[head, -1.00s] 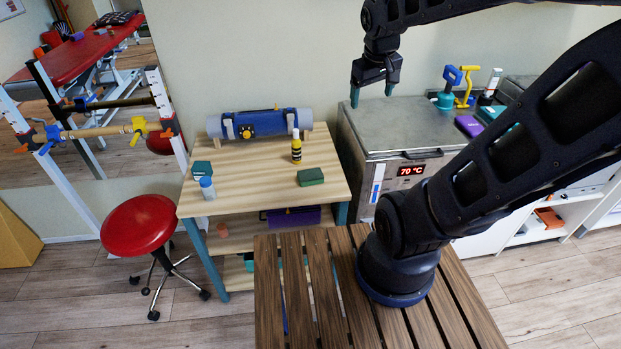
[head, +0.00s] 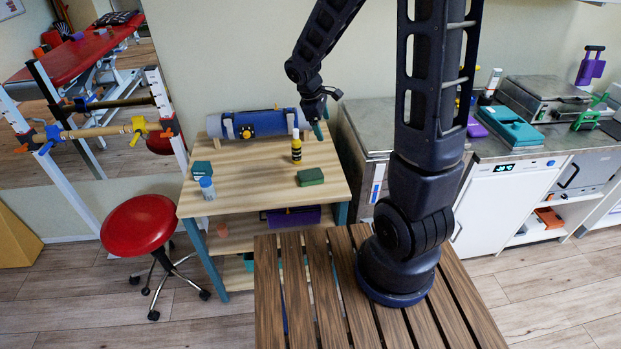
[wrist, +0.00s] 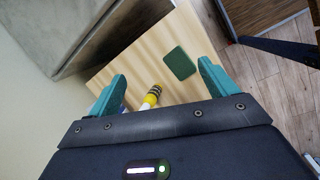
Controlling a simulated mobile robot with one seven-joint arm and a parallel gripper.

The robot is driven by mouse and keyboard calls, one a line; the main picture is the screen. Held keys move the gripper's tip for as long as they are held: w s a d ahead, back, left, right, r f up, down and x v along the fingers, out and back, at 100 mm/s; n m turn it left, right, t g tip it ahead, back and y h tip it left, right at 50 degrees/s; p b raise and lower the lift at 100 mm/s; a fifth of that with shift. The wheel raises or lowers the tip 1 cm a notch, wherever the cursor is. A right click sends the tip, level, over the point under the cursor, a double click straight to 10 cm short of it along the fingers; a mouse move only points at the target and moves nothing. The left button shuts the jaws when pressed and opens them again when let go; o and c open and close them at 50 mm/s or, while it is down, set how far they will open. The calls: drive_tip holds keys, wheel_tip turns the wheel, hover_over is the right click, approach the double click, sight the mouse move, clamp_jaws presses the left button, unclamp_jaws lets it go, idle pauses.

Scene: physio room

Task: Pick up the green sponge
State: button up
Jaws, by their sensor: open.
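The green sponge (head: 310,176) is a dark green block lying flat on the wooden table (head: 240,192), near its right front part. It also shows in the wrist view (wrist: 180,63), between and beyond the fingertips. My gripper (head: 322,120) is open and empty above the back right of the table, higher than the sponge and apart from it. Its teal fingers (wrist: 160,82) stand wide apart in the wrist view.
A yellow and black bottle (head: 296,147) stands behind the sponge, close below my gripper. A blue roll (head: 262,122) lies along the table's back. A blue-capped bottle (head: 207,188) and a teal box (head: 202,169) stand at the left. The table's middle is clear.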

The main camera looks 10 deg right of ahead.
sight(309, 174)
drive_tip(key=w+a+f+n+h, duration=0.15)
drive_tip(key=a+f+n, duration=0.55)
drive_tip(key=f, duration=0.7)
drive_tip(key=shift+m, duration=0.5)
drive_tip(key=shift+a+f+x, duration=0.1)
drive_tip(key=shift+a+x, duration=0.1)
drive_tip(key=shift+x, duration=1.5)
drive_tip(key=shift+a+f+x, duration=0.1)
drive_tip(key=shift+a+x, duration=0.1)
drive_tip(key=shift+x, duration=1.55)
drive_tip(key=shift+a+f+x, duration=0.1)
drive_tip(key=shift+a+x, duration=0.15)
drive_tip(key=shift+x, duration=1.45)
drive_tip(key=c, duration=1.1)
